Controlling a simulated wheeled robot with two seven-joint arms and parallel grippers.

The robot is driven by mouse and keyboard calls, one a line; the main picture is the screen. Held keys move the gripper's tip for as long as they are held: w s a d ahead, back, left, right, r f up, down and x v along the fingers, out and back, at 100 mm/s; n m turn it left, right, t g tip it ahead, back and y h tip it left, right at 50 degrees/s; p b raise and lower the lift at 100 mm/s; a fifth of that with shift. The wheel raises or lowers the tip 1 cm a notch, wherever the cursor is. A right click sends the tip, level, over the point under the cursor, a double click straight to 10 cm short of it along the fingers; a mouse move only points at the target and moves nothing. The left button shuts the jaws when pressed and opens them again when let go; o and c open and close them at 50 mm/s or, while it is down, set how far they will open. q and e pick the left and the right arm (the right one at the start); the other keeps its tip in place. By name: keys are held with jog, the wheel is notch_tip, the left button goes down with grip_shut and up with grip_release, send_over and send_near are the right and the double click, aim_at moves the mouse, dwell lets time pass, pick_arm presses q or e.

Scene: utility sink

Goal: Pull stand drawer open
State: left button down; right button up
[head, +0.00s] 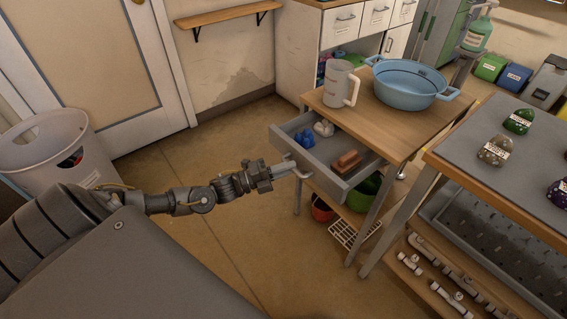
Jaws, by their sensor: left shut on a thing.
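The stand (405,135) is a small wooden-topped table with grey legs, right of the middle in the head view. Its grey drawer (312,173) sticks out toward the left, open with its inside showing. In it lie a blue item (304,138), a pale item (324,128) and a brown brush or block (347,161). My left gripper (287,168) is at the drawer's front, shut on the drawer handle (291,163). The fingertips partly hide the handle. My right gripper is not in view.
A white pitcher (340,84) and a blue basin (408,85) stand on the stand's top. Below are a green bowl (366,192), a red pot (321,209) and a wire rack (354,234). A workbench (470,150) is close on the right. Floor left of the drawer is clear.

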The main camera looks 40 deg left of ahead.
pick_arm(q)
jog(key=shift+s, duration=0.1)
jog(key=c, duration=1.5)
grip_release()
jog(key=shift+o, duration=0.2)
jog(key=shift+a, duration=0.1)
